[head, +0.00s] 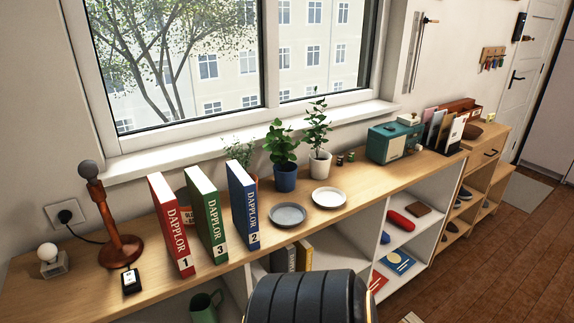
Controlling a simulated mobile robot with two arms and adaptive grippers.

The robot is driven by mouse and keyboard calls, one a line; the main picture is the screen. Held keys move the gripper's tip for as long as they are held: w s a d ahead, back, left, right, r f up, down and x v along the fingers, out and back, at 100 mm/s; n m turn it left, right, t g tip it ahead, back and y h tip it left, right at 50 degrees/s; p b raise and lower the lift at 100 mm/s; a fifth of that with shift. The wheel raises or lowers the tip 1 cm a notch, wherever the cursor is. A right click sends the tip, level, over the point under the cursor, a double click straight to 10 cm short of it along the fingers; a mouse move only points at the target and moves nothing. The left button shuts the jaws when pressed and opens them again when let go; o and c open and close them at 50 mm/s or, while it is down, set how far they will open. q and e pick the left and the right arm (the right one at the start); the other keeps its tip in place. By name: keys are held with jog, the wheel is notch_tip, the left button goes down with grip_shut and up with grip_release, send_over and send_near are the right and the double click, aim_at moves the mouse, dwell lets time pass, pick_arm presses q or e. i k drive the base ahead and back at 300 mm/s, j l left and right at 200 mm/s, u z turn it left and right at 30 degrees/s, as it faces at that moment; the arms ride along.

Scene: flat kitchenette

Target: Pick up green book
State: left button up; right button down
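The green book (207,217) stands upright on the wooden shelf top (350,206). Its spine reads DAPPLOR with a number 3. It stands between a red book (171,224) on its left and a blue book (243,204) on its right, with a gap on each side. Neither of my grippers shows in the head view.
A lamp (118,225) and a small black-and-white item (131,282) stand left of the books. A grey plate (287,214), a white plate (329,196) and potted plants (284,160) are to the right. A teal radio (394,141) stands farther right.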

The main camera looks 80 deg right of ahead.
aim_at(203, 196)
jog(key=z, duration=1.9)
jog(key=l+z, duration=0.2)
jog(key=l, duration=0.5)
